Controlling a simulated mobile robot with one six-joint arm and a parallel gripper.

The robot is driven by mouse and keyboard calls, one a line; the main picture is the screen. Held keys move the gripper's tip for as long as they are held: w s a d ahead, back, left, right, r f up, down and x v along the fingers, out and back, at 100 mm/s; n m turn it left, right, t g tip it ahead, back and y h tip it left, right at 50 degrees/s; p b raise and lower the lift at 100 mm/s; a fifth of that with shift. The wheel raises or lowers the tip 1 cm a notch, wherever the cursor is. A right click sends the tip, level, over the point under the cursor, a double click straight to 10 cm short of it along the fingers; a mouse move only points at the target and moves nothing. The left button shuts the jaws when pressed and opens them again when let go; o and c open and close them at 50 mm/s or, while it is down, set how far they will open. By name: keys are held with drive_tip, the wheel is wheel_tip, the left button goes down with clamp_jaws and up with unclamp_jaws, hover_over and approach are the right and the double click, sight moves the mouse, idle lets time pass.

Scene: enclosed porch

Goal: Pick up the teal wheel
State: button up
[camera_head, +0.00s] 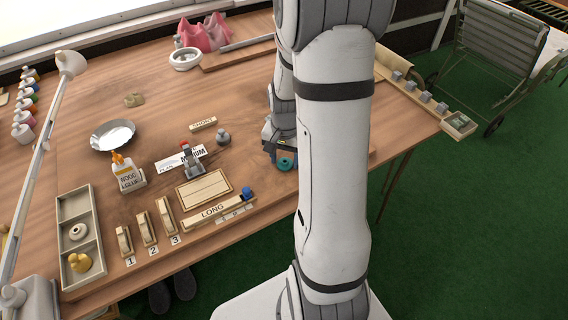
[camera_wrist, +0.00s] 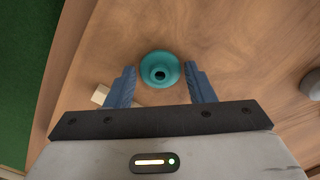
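The teal wheel (camera_head: 286,162) is on the wooden table, just left of my arm in the head view. In the wrist view the teal wheel (camera_wrist: 160,70) is a round ring with a dark centre hole. My gripper (camera_wrist: 160,82) has its two blue fingers apart, one on each side of the wheel, with gaps between. The wheel sits at the level of the fingertips in the picture; I cannot tell how far above it they are. In the head view my gripper (camera_head: 272,150) is partly hidden behind my arm.
A small pale wooden block (camera_wrist: 100,94) lies beside the left finger. A grey knob-like object (camera_head: 223,137) stands left of the gripper. The LONG block (camera_head: 212,211) and a blue piece (camera_head: 247,193) lie nearer the front edge. The table between wheel and metal dish (camera_head: 112,134) holds several small items.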

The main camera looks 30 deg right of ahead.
drive_tip(key=c, duration=0.6)
drive_tip(key=shift+r, duration=0.1)
